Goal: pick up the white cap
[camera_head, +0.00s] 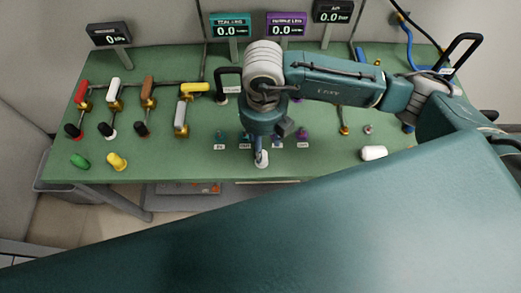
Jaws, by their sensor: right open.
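A white cap (374,152) lies on its side on the green table top, near the front edge and right of centre. My right gripper (262,150) points down over the front middle of the table, well to the left of that cap. It is open. A small whitish piece (261,160) shows at its fingertips, near the table edge; I cannot tell whether it is another cap or part of the gripper. My left gripper is not in view.
The green table (190,150) carries red, white, brown and yellow-handled valves at left. A green cap (80,160) and a yellow cap (117,161) lie at front left. Small labelled fittings (303,138) stand beside my right gripper. Displays (230,25) line the back. My own teal body fills the foreground.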

